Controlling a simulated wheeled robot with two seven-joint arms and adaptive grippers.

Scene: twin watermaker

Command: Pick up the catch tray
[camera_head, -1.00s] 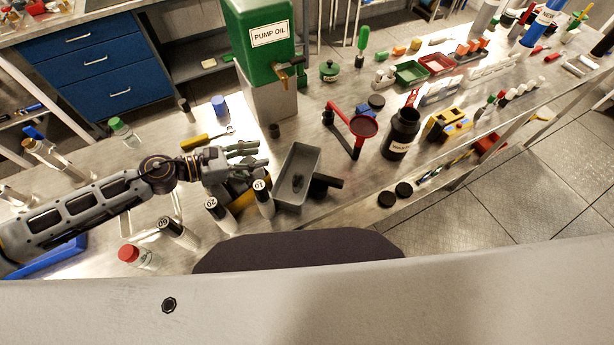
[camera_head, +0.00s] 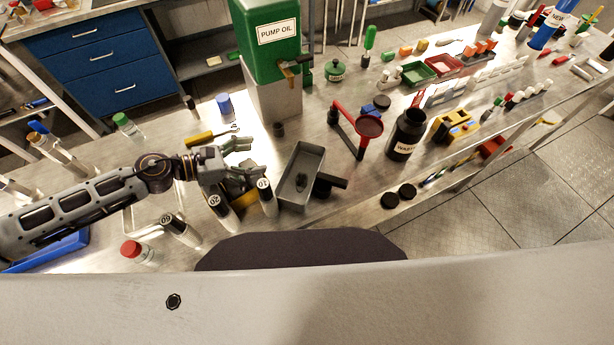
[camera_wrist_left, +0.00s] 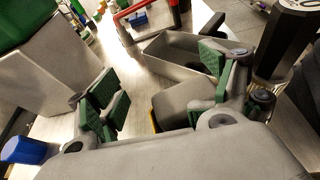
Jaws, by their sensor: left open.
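The catch tray is a grey rectangular metal tray (camera_head: 285,187) on the bench, right of my left gripper in the head view. A small dark thing lies in it, and a black handle-like part sticks out from its right side. The tray also shows in the left wrist view (camera_wrist_left: 160,43), ahead of and between the fingers. My left gripper (camera_head: 246,160) is open, with its green-padded fingers (camera_wrist_left: 165,100) spread and nothing between them. It is left of the tray, apart from it. My right gripper is not in view.
Numbered bottles (camera_head: 222,208) stand close below my left gripper. The green pump oil tank (camera_head: 272,45) stands behind the tray. A blue cap (camera_head: 224,104) stands behind the gripper.

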